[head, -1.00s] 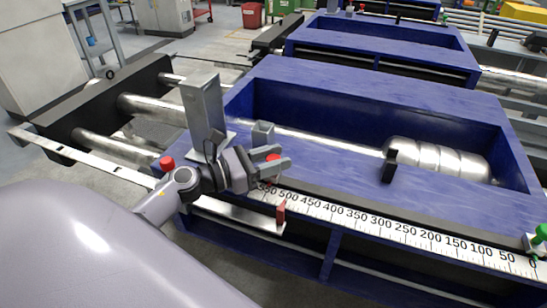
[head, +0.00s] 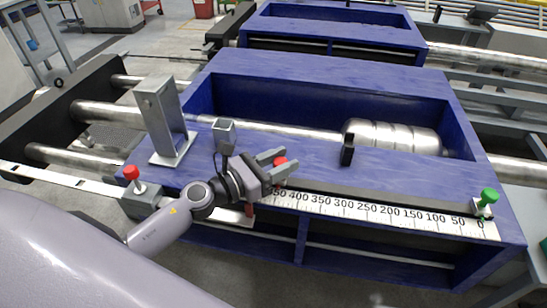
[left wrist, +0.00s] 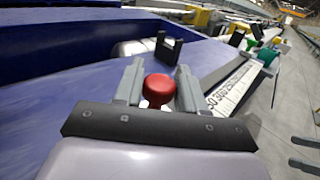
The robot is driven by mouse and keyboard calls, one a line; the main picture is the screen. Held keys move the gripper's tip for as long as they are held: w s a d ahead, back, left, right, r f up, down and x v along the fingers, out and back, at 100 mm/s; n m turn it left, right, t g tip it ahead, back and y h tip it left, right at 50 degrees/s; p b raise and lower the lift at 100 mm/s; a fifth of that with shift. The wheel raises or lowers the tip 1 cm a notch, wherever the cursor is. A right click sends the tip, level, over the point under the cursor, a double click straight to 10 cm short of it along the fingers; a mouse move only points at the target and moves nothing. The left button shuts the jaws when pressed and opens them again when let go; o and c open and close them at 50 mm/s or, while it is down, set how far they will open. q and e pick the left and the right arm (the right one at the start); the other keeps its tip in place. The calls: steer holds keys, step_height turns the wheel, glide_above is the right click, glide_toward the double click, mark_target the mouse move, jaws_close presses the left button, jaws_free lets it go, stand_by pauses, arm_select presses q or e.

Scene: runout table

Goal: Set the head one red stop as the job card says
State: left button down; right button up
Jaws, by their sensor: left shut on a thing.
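My left gripper (head: 277,167) is shut on a red stop (head: 281,161) above the scale rail of the near blue head. In the left wrist view the red knob (left wrist: 158,88) sits between the two fingers (left wrist: 160,92). The white scale (head: 380,212) reads from 0 at the right up past 400; the gripper hides its left part. The held stop is left of the 400 mark, its exact reading hidden. A second red-knobbed stop (head: 131,173) stands on a grey block at the left. My right gripper and the job card are not in view.
A green-knobbed stop (head: 488,196) stands by the 0 end. A grey upright post (head: 163,115) and a small grey bracket (head: 224,134) stand close behind my left gripper. A black bracket (head: 347,150) stands farther right.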

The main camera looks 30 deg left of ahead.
mark_target(274, 166)
arm_select(q)
steer(key=c, duration=0.8)
jaws_free()
steer(key=shift+s, duration=0.1)
steer(key=b+v, duration=0.1)
steer(key=v, duration=0.4)
steer(key=shift+s+a+f+b, duration=0.15)
steer(key=shift+s+a+b, duration=0.1)
steer(key=shift+b, duration=0.15)
steer(key=shift+s+a, duration=0.3)
steer(key=shift+s, duration=0.3)
steer(key=shift+s, duration=0.1)
